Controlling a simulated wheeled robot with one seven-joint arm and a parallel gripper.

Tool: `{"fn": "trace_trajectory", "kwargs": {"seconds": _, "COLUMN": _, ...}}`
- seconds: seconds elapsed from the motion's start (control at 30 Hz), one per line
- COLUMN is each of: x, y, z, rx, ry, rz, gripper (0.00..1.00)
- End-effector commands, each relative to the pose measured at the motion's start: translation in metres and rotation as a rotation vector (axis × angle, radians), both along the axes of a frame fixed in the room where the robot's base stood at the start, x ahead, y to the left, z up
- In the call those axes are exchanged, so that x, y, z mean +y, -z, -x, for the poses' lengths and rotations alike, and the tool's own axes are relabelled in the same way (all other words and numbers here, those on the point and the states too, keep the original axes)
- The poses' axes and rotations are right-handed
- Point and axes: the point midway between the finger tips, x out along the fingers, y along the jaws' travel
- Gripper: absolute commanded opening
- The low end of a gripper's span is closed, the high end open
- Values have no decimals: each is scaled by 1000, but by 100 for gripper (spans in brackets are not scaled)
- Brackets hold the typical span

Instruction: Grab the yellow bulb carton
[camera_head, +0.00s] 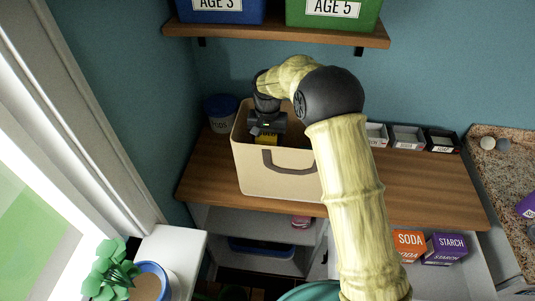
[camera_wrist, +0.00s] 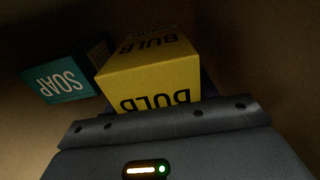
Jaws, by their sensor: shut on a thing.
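The yellow bulb carton (camera_wrist: 150,75) has black BULB lettering and sits in my gripper in the wrist view. In the head view a small part of the carton (camera_head: 266,138) shows just below my gripper (camera_head: 267,130). My gripper reaches down into a tan bag-like bin (camera_head: 270,183) with a dark handle, standing on the wooden counter. The gripper is shut on the carton, inside the bin's opening. The fingertips are largely hidden by the carton and the gripper body.
A teal soap box (camera_wrist: 58,83) lies beside the carton inside the bin. A dark blue tub (camera_head: 221,113) stands left of the bin. Small label-fronted bins (camera_head: 407,137) stand to the right. A wooden shelf (camera_head: 270,34) with blue and green boxes hangs above.

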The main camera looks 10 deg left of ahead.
Motion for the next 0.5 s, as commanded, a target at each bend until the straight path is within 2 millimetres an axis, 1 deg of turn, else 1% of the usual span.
{"fn": "trace_trajectory", "kwargs": {"seconds": 0.13, "x": 0, "y": -9, "z": 0, "rx": 0, "ry": 0, "rz": 0, "gripper": 36}}
{"fn": "trace_trajectory", "kwargs": {"seconds": 0.5, "x": 0, "y": -10, "z": 0, "rx": 1, "ry": 0, "rz": 0, "gripper": 36}}
